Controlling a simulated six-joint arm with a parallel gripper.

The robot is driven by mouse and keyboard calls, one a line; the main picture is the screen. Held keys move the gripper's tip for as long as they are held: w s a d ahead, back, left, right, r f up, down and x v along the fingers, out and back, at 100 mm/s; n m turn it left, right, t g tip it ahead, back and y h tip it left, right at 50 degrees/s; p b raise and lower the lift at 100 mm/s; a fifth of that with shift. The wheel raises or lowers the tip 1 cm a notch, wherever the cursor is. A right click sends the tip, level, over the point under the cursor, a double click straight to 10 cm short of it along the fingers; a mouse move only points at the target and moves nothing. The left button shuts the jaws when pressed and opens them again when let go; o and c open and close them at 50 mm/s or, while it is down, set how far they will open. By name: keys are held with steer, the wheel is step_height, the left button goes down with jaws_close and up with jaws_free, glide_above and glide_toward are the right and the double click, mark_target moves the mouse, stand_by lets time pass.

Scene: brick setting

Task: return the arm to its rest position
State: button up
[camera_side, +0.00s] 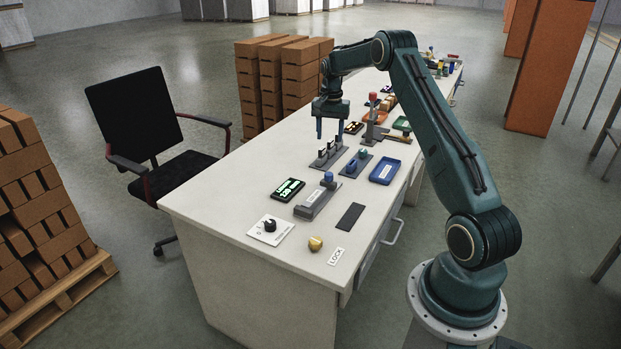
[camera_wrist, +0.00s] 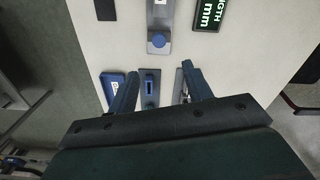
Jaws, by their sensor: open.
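My gripper (camera_side: 331,132) points down over the white desk (camera_side: 230,190), with its two blue fingers apart and nothing between them. It hangs above a grey fixture with dark upright blocks (camera_side: 327,152), near the middle of the desk. In the wrist view my gripper (camera_wrist: 161,80) also shows its fingers spread, with a small grey and blue fixture (camera_wrist: 150,88) visible between them, below. My arm reaches up from its base at the right, bends over and comes down at the gripper. The gap between fingertips and fixture is hard to judge.
Nearby stand a grey device with a blue knob (camera_side: 328,180), a blue tray (camera_side: 385,171), a green-lit display (camera_side: 288,189) and a red-topped post (camera_side: 372,108). A dial plate (camera_side: 270,229) and yellow knob (camera_side: 315,243) sit at the near end. A chair (camera_side: 150,130) stands left.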

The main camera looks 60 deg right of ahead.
steer(key=a+r+n+t, duration=0.1)
steer(key=a+r+n, duration=0.2)
steer(key=a+r, duration=0.9)
steer(key=s+a+r+n+t, duration=0.1)
steer(key=s+a+r+n, duration=0.15)
steer(key=a, duration=0.35)
steer(key=s+a+r+n+h, duration=0.1)
steer(key=s+a+r, duration=0.3)
steer(key=a, duration=0.1)
steer(key=s+a+r+n+t, duration=0.1)
steer(key=s+a+r+n, duration=0.15)
steer(key=a, duration=0.35)
steer(key=s+a+f+n+t, duration=0.1)
steer(key=s+a+n, duration=0.2)
steer(key=s, duration=0.6)
steer(key=s+a+f+n+t+y, duration=0.1)
steer(key=s+a+n, duration=0.1)
steer(key=s+a, duration=0.6)
steer(key=shift+s+f+n+t, duration=0.3)
steer(key=shift+s+f+n, duration=0.1)
steer(key=shift+s, duration=0.25)
